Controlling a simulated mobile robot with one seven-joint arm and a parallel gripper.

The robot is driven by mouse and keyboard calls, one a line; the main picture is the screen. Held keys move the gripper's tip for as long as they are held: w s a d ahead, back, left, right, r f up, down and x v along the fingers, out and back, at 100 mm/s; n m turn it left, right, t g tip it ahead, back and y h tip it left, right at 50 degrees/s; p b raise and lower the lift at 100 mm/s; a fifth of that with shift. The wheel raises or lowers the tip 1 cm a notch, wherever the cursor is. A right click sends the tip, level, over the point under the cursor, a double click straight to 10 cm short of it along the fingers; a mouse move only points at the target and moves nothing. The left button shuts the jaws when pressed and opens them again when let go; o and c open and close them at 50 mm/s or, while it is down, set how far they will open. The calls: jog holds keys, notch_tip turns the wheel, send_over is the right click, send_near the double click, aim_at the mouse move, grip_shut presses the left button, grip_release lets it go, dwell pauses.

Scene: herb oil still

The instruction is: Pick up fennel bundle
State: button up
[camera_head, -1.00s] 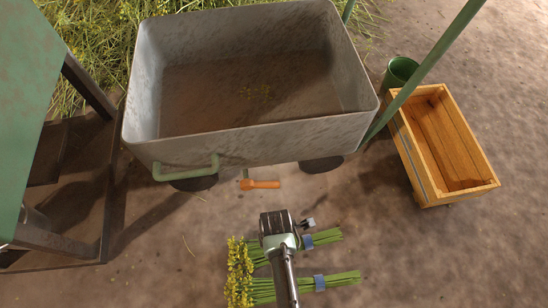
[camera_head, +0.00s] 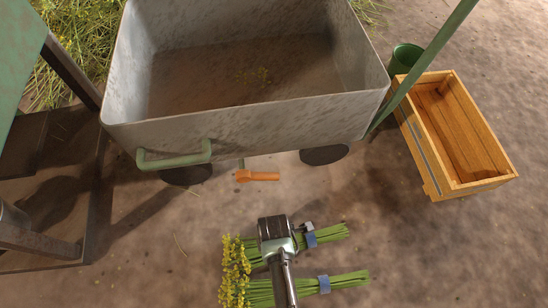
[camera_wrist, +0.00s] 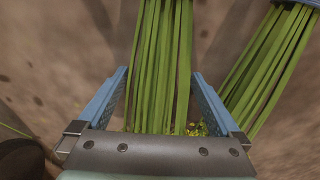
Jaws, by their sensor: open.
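Two fennel bundles with green stems and yellow flower heads lie on the ground in the head view, the upper one (camera_head: 330,234) and the lower one (camera_head: 345,281). Each has a blue band around its stems. My gripper (camera_head: 290,232) is over the upper bundle and hides part of it. In the wrist view my gripper (camera_wrist: 160,98) is open, with green stems (camera_wrist: 162,60) running between its two blue fingers. I cannot tell how far above the stems the fingers are. The other bundle (camera_wrist: 272,62) shows at the right, outside the fingers, with its blue band at the top edge.
A grey metal cart (camera_head: 260,126) with a green handle stands behind the bundles. An orange-handled tool (camera_head: 258,176) lies by its wheels. A wooden crate (camera_head: 424,150) and a green bucket (camera_head: 403,60) stand at right. The ground at lower right is clear.

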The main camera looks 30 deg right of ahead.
jog(key=c, duration=1.3)
jog(key=shift+r, duration=0.1)
jog(key=shift+c, duration=0.5)
jog(key=shift+r, duration=0.1)
